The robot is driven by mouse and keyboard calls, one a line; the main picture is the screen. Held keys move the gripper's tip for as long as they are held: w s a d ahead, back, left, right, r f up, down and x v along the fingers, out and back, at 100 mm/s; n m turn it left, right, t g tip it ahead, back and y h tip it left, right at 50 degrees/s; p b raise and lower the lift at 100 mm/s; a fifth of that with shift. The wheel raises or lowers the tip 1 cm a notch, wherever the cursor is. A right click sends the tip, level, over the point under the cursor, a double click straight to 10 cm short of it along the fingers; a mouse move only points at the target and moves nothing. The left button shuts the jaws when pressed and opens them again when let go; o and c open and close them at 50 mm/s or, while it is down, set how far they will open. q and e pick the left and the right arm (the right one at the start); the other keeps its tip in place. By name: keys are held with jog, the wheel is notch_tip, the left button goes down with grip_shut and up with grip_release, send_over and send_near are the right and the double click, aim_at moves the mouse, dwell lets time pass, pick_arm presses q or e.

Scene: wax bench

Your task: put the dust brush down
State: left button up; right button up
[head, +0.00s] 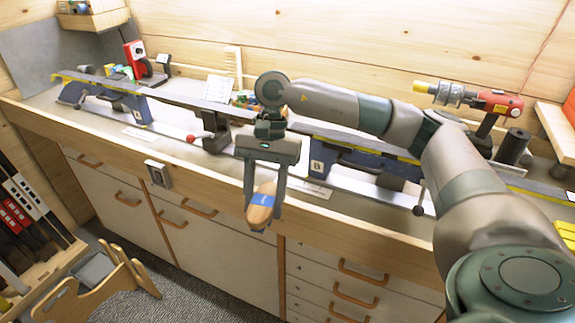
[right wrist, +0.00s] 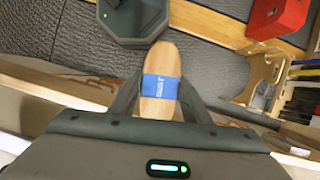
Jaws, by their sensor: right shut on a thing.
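The dust brush (head: 262,207) has a pale wooden back with a blue band. It hangs between the fingers of my right gripper (head: 265,195), in front of the bench's front edge, over the drawer fronts in the head view. In the right wrist view the brush (right wrist: 160,85) lies between the two fingers, its wooden back towards the camera and the floor beyond it. The gripper is shut on it. Its bristles are mostly hidden. My left gripper shows in neither view.
The wax bench (head: 45,104) carries long dark ski supports (head: 180,98), a red rotary tool (head: 495,104) and a red-and-white device (head: 135,55). A wooden stand (head: 110,280) is on the floor at the left. A red box (right wrist: 278,18) shows in the right wrist view.

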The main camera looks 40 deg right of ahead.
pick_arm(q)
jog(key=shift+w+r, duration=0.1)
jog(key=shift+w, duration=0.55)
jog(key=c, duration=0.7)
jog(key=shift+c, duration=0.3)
pick_arm(e)
jog(key=s+a+f+n+g+h, duration=0.1)
jog(key=s+a+f+n+h, duration=0.2)
jog(key=a+n, duration=0.4)
jog(key=s+f+n, duration=0.1)
jog(key=n, duration=0.2)
jog(key=shift+s+a+f+g+h, duration=0.3)
jog(key=shift+f+g, duration=0.1)
